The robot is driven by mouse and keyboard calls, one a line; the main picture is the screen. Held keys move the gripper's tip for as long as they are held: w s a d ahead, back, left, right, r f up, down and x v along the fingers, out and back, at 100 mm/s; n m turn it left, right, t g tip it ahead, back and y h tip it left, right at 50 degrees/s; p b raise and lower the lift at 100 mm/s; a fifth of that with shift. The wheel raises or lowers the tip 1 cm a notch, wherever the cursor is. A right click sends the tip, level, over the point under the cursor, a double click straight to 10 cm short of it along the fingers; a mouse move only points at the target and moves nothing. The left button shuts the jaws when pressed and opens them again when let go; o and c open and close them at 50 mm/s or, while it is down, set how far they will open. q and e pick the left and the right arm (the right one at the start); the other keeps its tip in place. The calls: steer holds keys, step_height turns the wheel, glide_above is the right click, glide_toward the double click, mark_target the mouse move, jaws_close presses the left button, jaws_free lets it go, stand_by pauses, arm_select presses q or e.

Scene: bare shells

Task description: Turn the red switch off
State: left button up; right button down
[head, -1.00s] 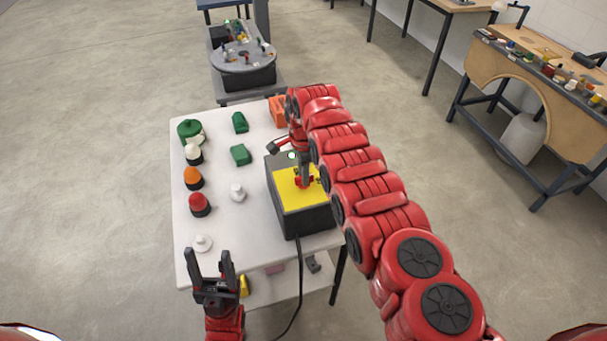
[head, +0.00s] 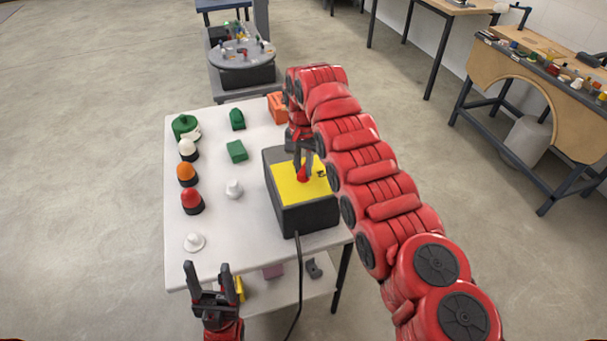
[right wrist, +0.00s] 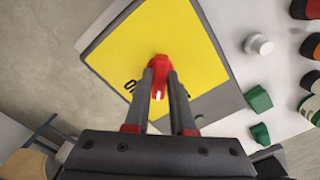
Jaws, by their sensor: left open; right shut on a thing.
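The red switch (head: 302,175) is a small red lever on the yellow top of a dark box (head: 306,217). It also shows in the right wrist view (right wrist: 158,66), in the middle of the yellow plate. My right gripper (head: 304,166) comes down from above and is shut on the red switch, with a finger on each side of it in the right wrist view (right wrist: 161,76). The fingers hide part of the lever. A dull grey-green lamp spot (right wrist: 199,117) shows on the dark border. My left gripper (head: 207,269) is open and empty in front of the table's near edge.
The white table (head: 232,238) holds red (head: 192,201), orange (head: 187,174) and white domed pieces, green blocks (head: 236,151) and an orange block (head: 277,106). A black cable (head: 298,270) hangs from the box's front. Pieces lie on the lower shelf.

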steer(key=shift+f+n+b, duration=0.1)
steer(key=shift+n+b, duration=0.4)
steer(key=shift+n, duration=1.3)
steer(key=n, duration=0.5)
steer(key=shift+b, duration=0.35)
steer(key=shift+n, duration=0.3)
steer(key=c, duration=0.8)
jaws_free()
steer(key=shift+o, duration=0.2)
